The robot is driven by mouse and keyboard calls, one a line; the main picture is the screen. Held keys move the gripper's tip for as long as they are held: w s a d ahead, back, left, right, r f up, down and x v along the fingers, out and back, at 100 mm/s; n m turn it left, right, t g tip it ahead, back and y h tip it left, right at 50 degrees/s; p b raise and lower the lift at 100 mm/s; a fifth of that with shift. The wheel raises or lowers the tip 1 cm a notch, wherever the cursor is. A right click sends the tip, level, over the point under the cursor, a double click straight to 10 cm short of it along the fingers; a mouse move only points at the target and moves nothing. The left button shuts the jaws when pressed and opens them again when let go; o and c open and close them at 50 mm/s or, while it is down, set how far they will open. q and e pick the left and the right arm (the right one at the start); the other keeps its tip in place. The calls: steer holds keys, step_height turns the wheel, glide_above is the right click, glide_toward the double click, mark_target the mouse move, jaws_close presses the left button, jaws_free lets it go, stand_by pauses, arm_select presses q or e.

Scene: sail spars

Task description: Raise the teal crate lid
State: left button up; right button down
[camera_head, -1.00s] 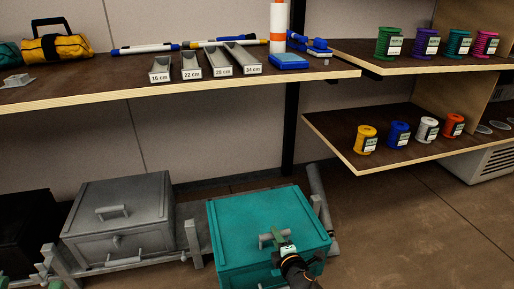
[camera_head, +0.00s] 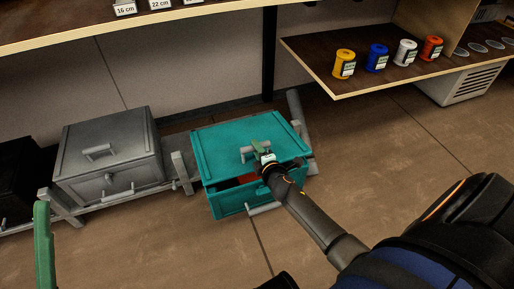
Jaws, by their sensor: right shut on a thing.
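A grey crate (camera_head: 110,160) with a closed lid stands to the left, and a black crate (camera_head: 18,175) at the far left. Shelves hang above; the right one holds yellow, blue, white and orange spools (camera_head: 344,64). Floor in front of the teal crate is clear.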

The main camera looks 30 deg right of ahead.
arm_select(q)
steer(key=shift+r+p, duration=0.3)
steer(key=shift+r, duration=0.4)
arm_select(e)
steer(key=shift+w+r, duration=0.35)
steer(key=shift+r, duration=0.55)
steer(key=shift+w+d+r+p, duration=0.15)
steer(key=shift+w+r+p, duration=0.05)
steer(key=shift+r+p, duration=0.25)
arm_select(q)
step_height(320, 180, up, 4)
steer(key=p, duration=0.3)
steer(key=shift+r, duration=0.15)
arm_select(e)
steer(key=w+r, duration=0.2)
steer(key=r, duration=0.1)
steer(key=w+r, duration=0.1)
steer(key=shift+w+d+r, duration=0.15)
steer(key=shift+d+r, duration=0.1)
steer(key=shift+d, duration=0.1)
